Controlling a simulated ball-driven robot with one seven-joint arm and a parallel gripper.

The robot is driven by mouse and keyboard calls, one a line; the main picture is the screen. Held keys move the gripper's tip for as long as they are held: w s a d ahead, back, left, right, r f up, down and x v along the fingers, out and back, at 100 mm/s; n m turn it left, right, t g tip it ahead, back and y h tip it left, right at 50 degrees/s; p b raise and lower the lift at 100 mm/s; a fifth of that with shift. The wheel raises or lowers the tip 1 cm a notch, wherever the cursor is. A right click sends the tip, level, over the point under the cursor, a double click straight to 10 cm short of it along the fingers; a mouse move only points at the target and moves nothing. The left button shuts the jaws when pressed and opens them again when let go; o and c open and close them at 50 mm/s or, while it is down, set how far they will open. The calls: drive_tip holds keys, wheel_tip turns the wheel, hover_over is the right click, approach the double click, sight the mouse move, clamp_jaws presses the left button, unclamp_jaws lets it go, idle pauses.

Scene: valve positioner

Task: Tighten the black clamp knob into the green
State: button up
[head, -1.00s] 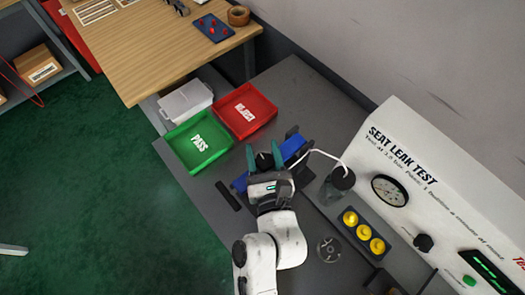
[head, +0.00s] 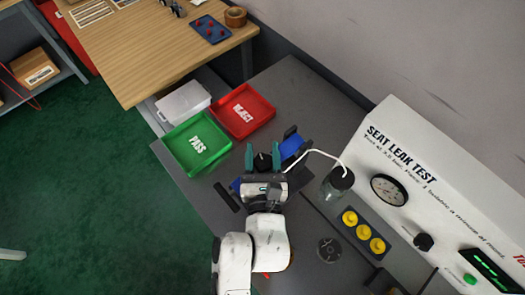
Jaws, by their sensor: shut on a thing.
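The black clamp knob (head: 262,162) shows as a dark piece between the two green-tipped fingers of my gripper (head: 263,158). My gripper is shut on it, above the blue clamp fixture (head: 292,147) on the grey bench. My gripper's body and wrist hide much of the fixture. I cannot make out a green mark or band on the clamp from here.
A green PASS tray (head: 168,148) and a red REJECT tray (head: 268,103) lie beyond the gripper. A jar with a white tube (head: 338,182), yellow parts in a dark holder (head: 363,231) and the SEAT LEAK TEST panel (head: 410,160) stand to the right.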

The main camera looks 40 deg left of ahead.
idle(0.3)
drive_tip(key=o, duration=1)
drive_tip(key=shift+s, duration=0.1)
drive_tip(key=shift+s+d+f+b, duration=0.1)
drive_tip(key=shift+s+d+b, duration=0.25)
drive_tip(key=shift+s+d, duration=0.1)
drive_tip(key=b+v, duration=0.3)
drive_tip(key=v, duration=0.6)
drive_tip(key=shift+d, duration=0.2)
